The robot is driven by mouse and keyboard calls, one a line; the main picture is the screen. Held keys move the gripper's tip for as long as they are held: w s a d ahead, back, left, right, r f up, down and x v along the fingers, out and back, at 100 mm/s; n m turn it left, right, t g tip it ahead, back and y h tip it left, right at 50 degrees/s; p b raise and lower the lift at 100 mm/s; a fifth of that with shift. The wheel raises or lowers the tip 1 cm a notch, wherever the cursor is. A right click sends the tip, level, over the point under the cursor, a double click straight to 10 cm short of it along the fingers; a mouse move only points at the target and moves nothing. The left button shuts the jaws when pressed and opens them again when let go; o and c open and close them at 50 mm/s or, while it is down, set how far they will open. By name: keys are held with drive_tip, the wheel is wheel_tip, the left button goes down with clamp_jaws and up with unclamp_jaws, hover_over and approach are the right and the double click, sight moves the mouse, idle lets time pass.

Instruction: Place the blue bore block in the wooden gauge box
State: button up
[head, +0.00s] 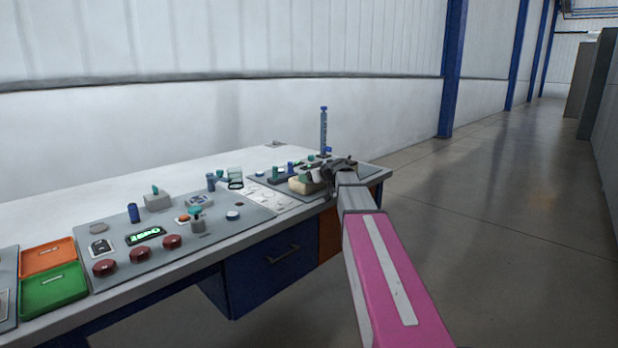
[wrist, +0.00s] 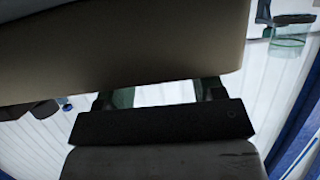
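The wooden gauge box appears to be the small tan box (head: 301,186) at the right part of the bench, just left of my gripper. My gripper (head: 334,167) is at the end of my outstretched arm, low over the bench's right end and close beside the tan box. Its fingertips are too small and dark to make out there. In the wrist view a large tan surface (wrist: 130,55) covers the fingertips; I cannot tell what it belongs to. A small blue piece (head: 328,150) shows by my gripper; I cannot tell whether it is the bore block or whether it is held.
A grey panel (head: 120,252) with red buttons (head: 138,254) and orange and green trays (head: 50,258) fill the bench's left. Open floor lies right.

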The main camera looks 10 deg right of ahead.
drive_tip(key=shift+s+a+f, duration=0.1)
drive_tip(key=shift+s+f, duration=0.1)
drive_tip(key=shift+f, duration=0.4)
drive_tip(key=shift+r, duration=0.25)
drive_tip(key=shift+s+r, duration=0.15)
drive_tip(key=shift+r, duration=0.15)
drive_tip(key=v, duration=1.1)
drive_tip(key=shift+d+r, duration=0.35)
drive_tip(key=shift+r, duration=0.05)
drive_tip(key=shift+s, duration=0.1)
